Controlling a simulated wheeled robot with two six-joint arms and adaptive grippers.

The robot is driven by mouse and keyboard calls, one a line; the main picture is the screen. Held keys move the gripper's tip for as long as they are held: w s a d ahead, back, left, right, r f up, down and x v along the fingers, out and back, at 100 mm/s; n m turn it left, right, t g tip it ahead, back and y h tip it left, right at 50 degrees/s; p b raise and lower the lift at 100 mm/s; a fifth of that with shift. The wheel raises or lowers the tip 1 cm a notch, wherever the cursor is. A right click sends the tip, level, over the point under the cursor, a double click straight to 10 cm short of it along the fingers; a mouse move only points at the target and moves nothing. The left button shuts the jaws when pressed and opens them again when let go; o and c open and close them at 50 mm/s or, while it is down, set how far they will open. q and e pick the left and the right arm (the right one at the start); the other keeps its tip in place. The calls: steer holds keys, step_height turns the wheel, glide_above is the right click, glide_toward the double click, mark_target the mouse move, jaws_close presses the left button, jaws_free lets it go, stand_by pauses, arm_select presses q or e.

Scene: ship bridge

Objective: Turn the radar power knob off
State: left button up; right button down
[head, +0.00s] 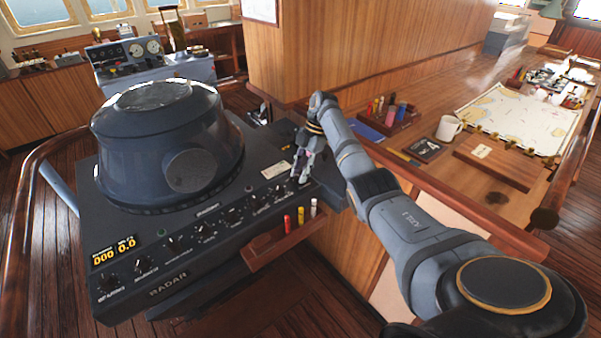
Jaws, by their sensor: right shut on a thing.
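The radar console (150,222) is a dark box with a round hooded viewer (165,140) on top and a row of knobs along its sloping front panel. My right gripper (301,179) points down at the right end of this row, beside a pale label plate (275,170). It is shut on a knob there, which its fingers mostly hide. The knob's pointer and markings cannot be read. My left gripper is not in view.
A small wooden rack (270,246) with several coloured markers is fixed to the console's front. To the right is a wooden chart table with a white mug (448,128), a chart (518,117) and a pen holder (388,120). A wooden rail curves along the left.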

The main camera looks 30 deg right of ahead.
steer(key=shift+r, duration=0.1)
steer(key=c, duration=1.1)
jaws_free()
steer(key=v, duration=1.2)
steer(key=shift+w+d, duration=0.1)
